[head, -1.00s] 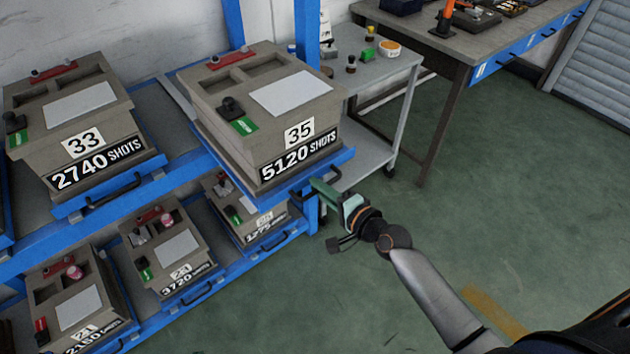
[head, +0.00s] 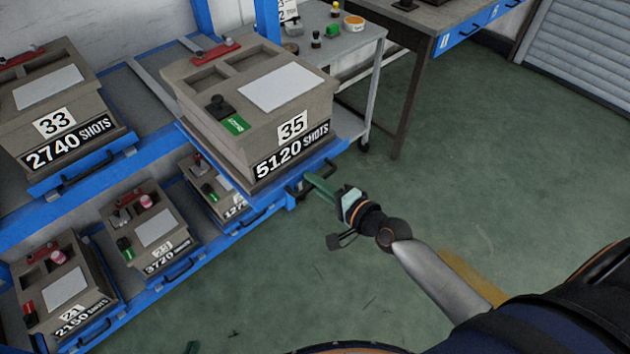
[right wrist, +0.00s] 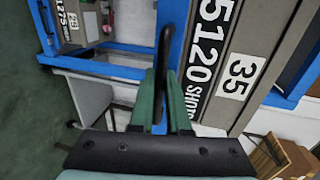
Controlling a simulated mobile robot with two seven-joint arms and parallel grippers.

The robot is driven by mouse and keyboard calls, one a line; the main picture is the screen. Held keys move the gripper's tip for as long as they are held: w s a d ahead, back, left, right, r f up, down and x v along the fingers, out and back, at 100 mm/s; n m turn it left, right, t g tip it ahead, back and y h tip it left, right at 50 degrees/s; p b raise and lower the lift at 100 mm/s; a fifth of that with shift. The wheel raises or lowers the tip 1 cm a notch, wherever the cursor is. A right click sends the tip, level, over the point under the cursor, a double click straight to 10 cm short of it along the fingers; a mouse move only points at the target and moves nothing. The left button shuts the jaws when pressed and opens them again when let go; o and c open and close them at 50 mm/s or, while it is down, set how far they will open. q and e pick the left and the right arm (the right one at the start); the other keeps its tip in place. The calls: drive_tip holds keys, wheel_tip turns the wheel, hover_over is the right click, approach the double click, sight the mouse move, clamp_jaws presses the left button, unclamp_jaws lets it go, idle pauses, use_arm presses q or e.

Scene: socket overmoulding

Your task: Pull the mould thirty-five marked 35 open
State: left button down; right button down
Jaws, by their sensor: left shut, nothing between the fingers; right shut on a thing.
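Mould 35 (head: 262,125) is a grey block with a white "35" label and a "5120 SHOTS" plate. It sits on a blue pull-out tray (head: 262,191) on the rack's upper level and stands further out than mould 33. A black handle is on the tray's front. My right gripper (head: 314,184) has its green fingers shut on this handle, which shows between them in the right wrist view (right wrist: 162,70). A small green tip at the head view's bottom edge looks like my left gripper (head: 192,348); the rest of it is hidden.
Mould 33 (head: 58,105) stands to the left on the upper level. Several moulds, including one marked 3720 (head: 150,235), stand on the lower level. A grey side table (head: 352,60) stands behind mould 35. The green floor in front is clear.

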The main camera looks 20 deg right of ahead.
drive_tip(key=c, duration=1.2)
unclamp_jaws()
drive_tip(key=shift+o, duration=0.2)
drive_tip(key=shift+s, duration=0.1)
drive_tip(key=v, duration=1.2)
drive_tip(key=shift+b, duration=0.45)
drive_tip(key=shift+s, duration=0.15)
drive_tip(key=s+a+f+n+g+h+p, duration=0.1)
drive_tip(key=s+a+f+n+g+p, duration=0.1)
drive_tip(key=f+n, duration=0.4)
drive_tip(key=s+a+f+n+g+h+p, duration=0.2)
drive_tip(key=s+f+n, duration=0.4)
drive_tip(key=n, duration=0.4)
drive_tip(key=shift+a+f+g, duration=0.5)
drive_tip(key=shift+a+g, duration=0.1)
drive_tip(key=shift+a, duration=0.6)
